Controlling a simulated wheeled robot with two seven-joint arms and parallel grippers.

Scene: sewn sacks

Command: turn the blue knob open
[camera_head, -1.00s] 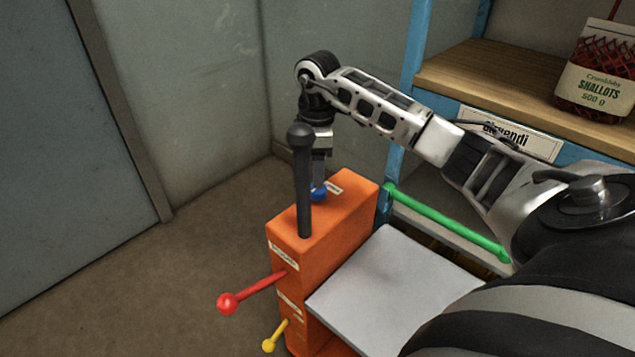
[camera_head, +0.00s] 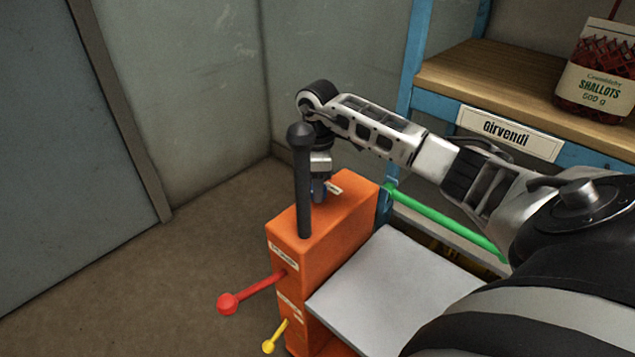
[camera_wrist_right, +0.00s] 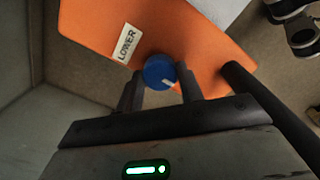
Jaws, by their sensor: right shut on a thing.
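The blue knob (camera_wrist_right: 159,71) sits on top of the orange box (camera_head: 345,207), beside a label reading "LOWER" (camera_wrist_right: 126,44). A white mark shows on the knob's face. My right gripper (camera_wrist_right: 160,82) points down over the box, its two fingers on either side of the knob and shut on it. In the head view the right gripper (camera_head: 319,192) hides most of the knob. My left gripper is in neither view.
A dark upright lever (camera_head: 303,185) stands on the box close to my right gripper. A red lever (camera_head: 250,293) and a yellow lever (camera_head: 275,337) stick out of its front. A grey plate (camera_head: 395,290), a green bar (camera_head: 445,222) and a shelf with a shallots sack (camera_head: 597,75) are right.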

